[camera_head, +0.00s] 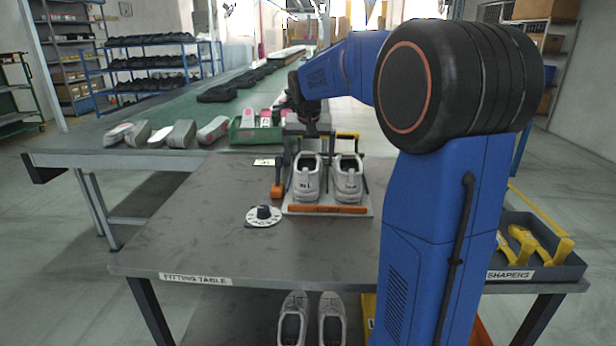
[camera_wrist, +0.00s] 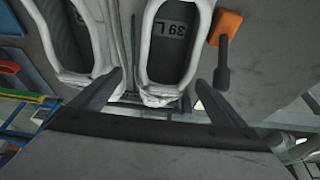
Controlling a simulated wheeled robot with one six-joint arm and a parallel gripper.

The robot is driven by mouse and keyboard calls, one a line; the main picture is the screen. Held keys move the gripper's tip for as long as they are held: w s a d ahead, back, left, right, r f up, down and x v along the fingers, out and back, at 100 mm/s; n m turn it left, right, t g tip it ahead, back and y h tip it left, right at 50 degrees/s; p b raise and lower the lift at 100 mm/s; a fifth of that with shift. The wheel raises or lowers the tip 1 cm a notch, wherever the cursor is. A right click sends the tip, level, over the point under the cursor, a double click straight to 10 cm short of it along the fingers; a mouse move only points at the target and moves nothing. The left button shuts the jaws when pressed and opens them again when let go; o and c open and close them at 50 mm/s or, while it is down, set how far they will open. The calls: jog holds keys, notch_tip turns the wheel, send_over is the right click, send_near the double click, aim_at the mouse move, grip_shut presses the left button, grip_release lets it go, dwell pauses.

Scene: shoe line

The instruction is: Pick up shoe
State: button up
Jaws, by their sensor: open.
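A pair of white-grey shoes stands on a tray (camera_head: 328,210) with an orange front edge on the fitting table. The left shoe (camera_head: 307,181) and the right shoe (camera_head: 347,182) stand side by side. My gripper (camera_head: 311,131) is above and behind the left shoe. In the wrist view, my gripper (camera_wrist: 158,82) is open, its dark fingers apart on either side of the near end of the shoe marked "39 L" (camera_wrist: 173,88). The other shoe (camera_wrist: 72,78) is just left of the left finger. Contact cannot be told.
An orange-and-black tool (camera_head: 277,189) stands left of the tray. A round dial (camera_head: 263,216) lies on the fitting table (camera_head: 190,240). A green bin (camera_head: 256,133) and loose shoes sit on the conveyor behind. A shapers tray (camera_head: 540,272) is at right. The table's left side is clear.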

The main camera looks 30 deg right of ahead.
aim_at(308, 158)
jog(key=x, duration=0.4)
jog(key=shift+w+a+f, duration=0.15)
jog(key=shift+w+f, duration=0.1)
jog(key=shift+f, duration=0.05)
jog(key=shift+r, duration=0.1)
jog(key=c, duration=1.4)
notch_tip(308, 158, up, 18)
